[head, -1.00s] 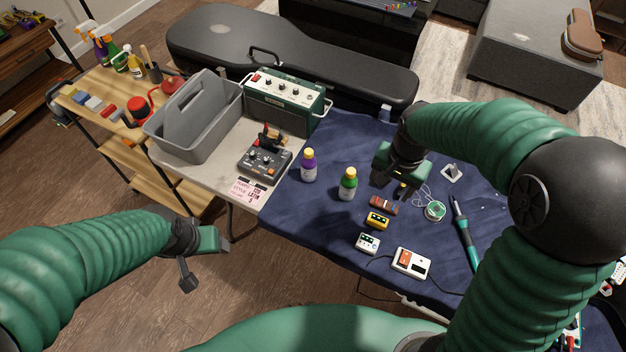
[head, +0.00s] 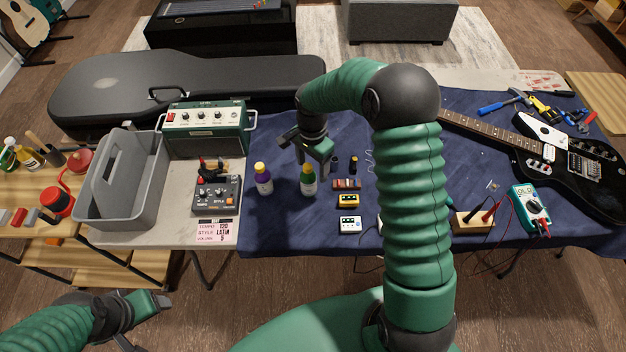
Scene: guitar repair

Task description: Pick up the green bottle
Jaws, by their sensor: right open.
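The green bottle (head: 308,181) with a yellow cap stands upright on the blue cloth. My right gripper (head: 309,158) is open, with its fingers just above and around the region of the bottle's cap; I cannot tell whether a finger touches it.
A pedal (head: 217,194) and grey caddy (head: 122,207) are to the left, with a green amplifier (head: 207,130) behind. A black guitar (head: 545,160) lies farther right.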

